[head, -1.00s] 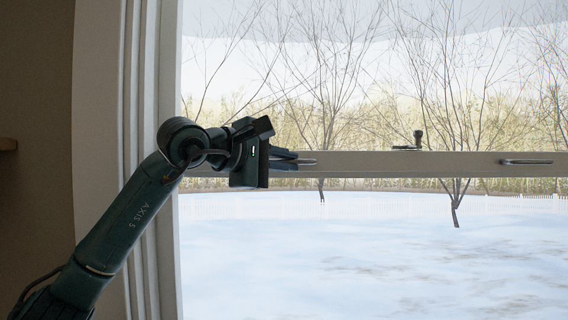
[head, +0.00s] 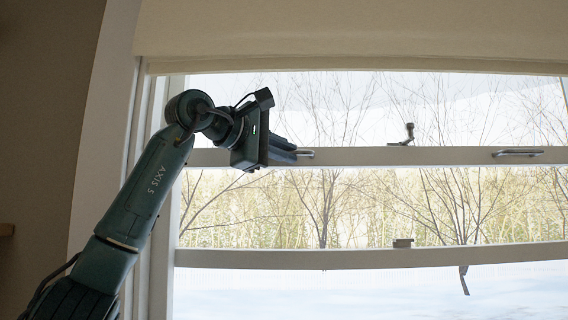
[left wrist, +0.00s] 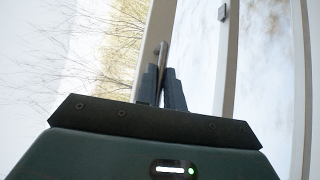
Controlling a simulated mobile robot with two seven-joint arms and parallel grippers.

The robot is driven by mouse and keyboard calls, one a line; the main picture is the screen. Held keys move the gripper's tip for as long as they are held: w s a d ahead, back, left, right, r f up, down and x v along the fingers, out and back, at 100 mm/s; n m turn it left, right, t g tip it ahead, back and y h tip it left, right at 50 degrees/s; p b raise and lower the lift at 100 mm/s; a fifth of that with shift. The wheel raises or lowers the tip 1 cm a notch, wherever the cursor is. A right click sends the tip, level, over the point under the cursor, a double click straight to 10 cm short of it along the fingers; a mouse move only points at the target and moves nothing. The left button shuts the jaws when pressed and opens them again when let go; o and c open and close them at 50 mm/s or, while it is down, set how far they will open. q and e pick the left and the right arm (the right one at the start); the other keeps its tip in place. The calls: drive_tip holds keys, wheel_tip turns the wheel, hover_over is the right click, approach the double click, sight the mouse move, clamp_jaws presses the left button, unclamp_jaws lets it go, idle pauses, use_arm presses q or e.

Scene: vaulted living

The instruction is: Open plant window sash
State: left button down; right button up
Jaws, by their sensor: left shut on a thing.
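The window sash rail (head: 370,157) is pale and runs across the head view, with two small metal handles and a dark latch (head: 405,135) on top. My left gripper (head: 292,154) is at the rail's left end, shut on the left handle (head: 306,154). The left wrist view shows the fingers (left wrist: 162,78) closed around the bar-shaped handle (left wrist: 161,58). The right handle (head: 517,152) is free. A second pale rail (head: 340,257) lies below the sash rail, with a gap between them. My right gripper is out of view.
A cream blind (head: 350,32) covers the top of the window. The pale window frame (head: 105,140) and dark wall (head: 45,120) stand at the left, close to my left arm. Bare trees and snow show outside.

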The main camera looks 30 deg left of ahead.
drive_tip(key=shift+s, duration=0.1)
use_arm(q)
drive_tip(key=c, duration=1.5)
unclamp_jaws()
drive_tip(key=shift+s, duration=0.1)
drive_tip(key=b+v, duration=0.2)
drive_tip(key=v, duration=1.1)
drive_tip(key=shift+b, duration=0.3)
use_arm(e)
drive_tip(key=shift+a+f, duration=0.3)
